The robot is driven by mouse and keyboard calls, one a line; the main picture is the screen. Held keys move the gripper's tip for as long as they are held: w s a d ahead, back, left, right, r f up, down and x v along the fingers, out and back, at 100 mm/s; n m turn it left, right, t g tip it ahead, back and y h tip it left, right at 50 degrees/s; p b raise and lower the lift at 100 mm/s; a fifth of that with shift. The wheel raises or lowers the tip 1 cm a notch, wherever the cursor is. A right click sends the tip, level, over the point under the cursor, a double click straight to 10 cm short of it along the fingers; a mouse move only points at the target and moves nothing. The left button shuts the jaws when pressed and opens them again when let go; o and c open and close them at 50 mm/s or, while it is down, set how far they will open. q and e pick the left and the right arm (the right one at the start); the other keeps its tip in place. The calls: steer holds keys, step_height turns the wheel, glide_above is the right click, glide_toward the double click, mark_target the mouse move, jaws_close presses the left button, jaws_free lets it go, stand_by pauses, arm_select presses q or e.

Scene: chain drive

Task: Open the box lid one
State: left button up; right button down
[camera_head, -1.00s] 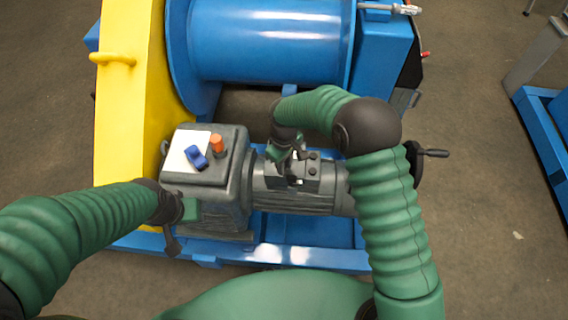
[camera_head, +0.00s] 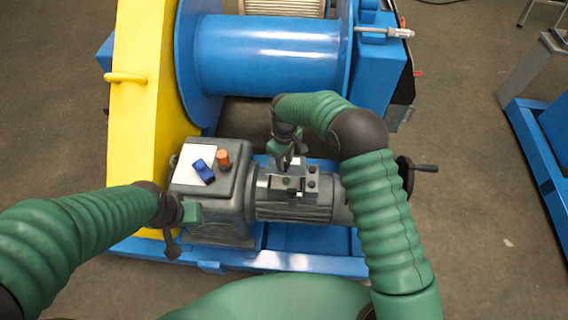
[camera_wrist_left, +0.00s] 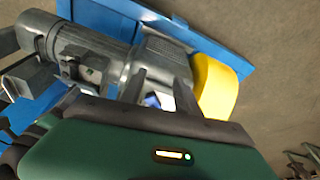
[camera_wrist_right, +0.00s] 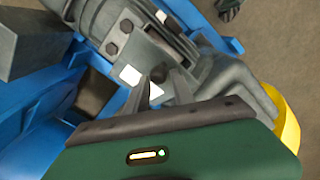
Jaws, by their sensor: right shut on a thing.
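The box (camera_head: 292,186) is a small grey housing on top of the grey motor, with dark bolts at its right. My right gripper (camera_head: 285,166) is over the box's back side. In the right wrist view its fingers (camera_wrist_right: 156,84) are shut on a dark round knob (camera_wrist_right: 158,73), seemingly the lid's, with white patches beside it. How far the lid is raised cannot be told. My left gripper (camera_head: 173,243) is at the left side of the grey gearbox (camera_head: 215,222). In the left wrist view its fingers (camera_wrist_left: 158,88) stand apart with nothing seen between them.
The gearbox top carries a white plate, a blue switch (camera_head: 203,171) and an orange knob (camera_head: 223,158). A yellow guard (camera_head: 140,100) stands at left and a blue drum (camera_head: 268,55) behind. A handwheel (camera_head: 405,176) is at right. The blue frame (camera_head: 300,262) runs along the front.

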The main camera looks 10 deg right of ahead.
arm_select(q)
steer(key=shift+s+a+r, duration=0.1)
steer(key=shift+r, duration=0.2)
stand_by(0.4)
